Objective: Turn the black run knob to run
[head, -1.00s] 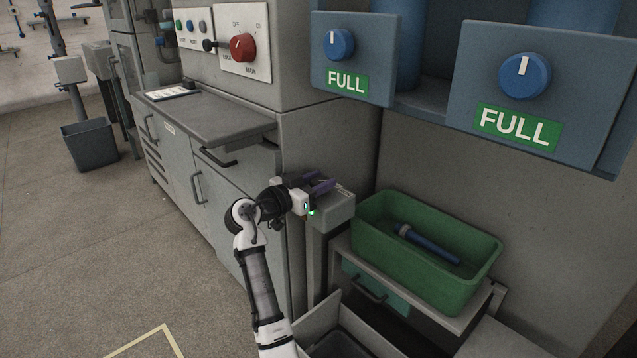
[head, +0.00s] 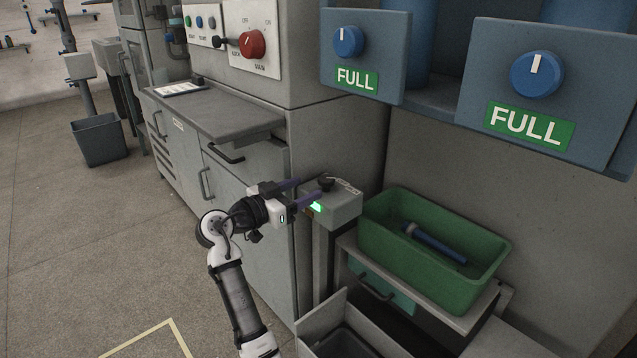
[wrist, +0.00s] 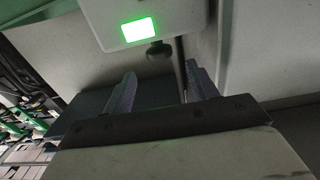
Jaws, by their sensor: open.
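The black run knob (head: 326,184) stands on top of a small grey box on a post (head: 340,205). A lit green light (head: 316,206) glows on the box's near face. The wrist view shows the knob (wrist: 159,52) beside the bright green light (wrist: 138,30). My gripper (head: 313,190) is open and empty at the box's left side, its purple fingers pointing towards the knob. In the wrist view the knob lies ahead, between the lines of the two fingers (wrist: 160,75), and looks apart from them. I cannot read the knob's pointer.
A green bin (head: 385,250) with a blue tube (head: 435,243) stands right of the box. A grey cabinet (head: 255,165) is behind my gripper. A red main switch (head: 252,44) and two blue knobs marked FULL (head: 349,41) are above. Open floor lies left.

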